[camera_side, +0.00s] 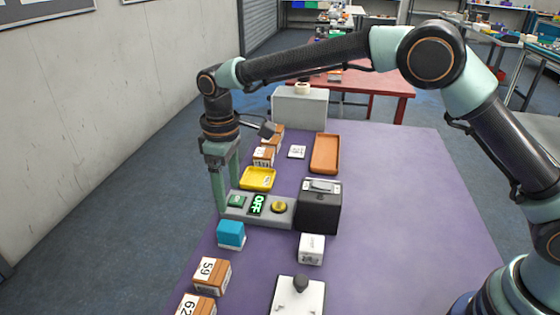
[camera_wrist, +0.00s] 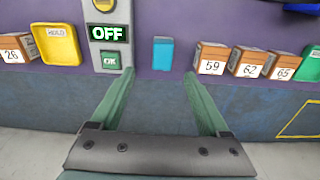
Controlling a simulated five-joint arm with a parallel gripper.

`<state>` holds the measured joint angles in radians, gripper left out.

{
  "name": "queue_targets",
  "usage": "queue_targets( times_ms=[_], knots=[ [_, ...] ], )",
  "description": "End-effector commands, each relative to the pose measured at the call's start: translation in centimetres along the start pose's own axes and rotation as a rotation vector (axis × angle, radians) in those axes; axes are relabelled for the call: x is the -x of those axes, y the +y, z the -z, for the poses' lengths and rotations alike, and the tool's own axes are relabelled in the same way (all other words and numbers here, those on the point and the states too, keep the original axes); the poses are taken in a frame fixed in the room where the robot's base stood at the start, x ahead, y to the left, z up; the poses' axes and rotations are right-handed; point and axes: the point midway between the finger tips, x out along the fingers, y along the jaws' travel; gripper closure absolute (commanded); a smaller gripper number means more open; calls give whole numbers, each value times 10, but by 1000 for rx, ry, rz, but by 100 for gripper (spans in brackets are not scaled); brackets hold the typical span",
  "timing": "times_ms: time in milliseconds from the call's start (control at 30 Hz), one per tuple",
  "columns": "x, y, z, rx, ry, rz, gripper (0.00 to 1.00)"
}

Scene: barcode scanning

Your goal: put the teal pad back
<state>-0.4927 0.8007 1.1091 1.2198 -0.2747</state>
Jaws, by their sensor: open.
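The teal-blue block (camera_side: 231,233), which I take as the teal pad, sits on the purple table near its left edge, just in front of the grey panel. It also shows in the wrist view (camera_wrist: 163,52), beyond and between my fingertips. My gripper (camera_side: 228,198) is open and empty, pointing down beside the panel's left end; in the wrist view (camera_wrist: 160,78) its two green fingers are spread apart. The block is apart from both fingers. No mark shows where the pad belongs.
The grey panel (camera_side: 236,211) has an OFF display and a yellow button. Boxes marked 59 (camera_side: 211,275) and 62 (camera_side: 196,305) stand in front. A yellow tray (camera_side: 258,178), an orange tray (camera_side: 325,153) and a black box (camera_side: 318,210) stand behind. The table's right side is clear.

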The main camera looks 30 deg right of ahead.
Motion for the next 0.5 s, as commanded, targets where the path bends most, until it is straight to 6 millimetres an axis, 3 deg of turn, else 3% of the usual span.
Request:
queue_targets(
  times_ms=[167, 300, 500],
  knots=[
    [47, 27, -30, -100, 64, -20, 21],
    [84, 47, -70, -203, 123, -41, 21],
    [122, 64, -134, -347, 210, -74, 21]
  ],
)
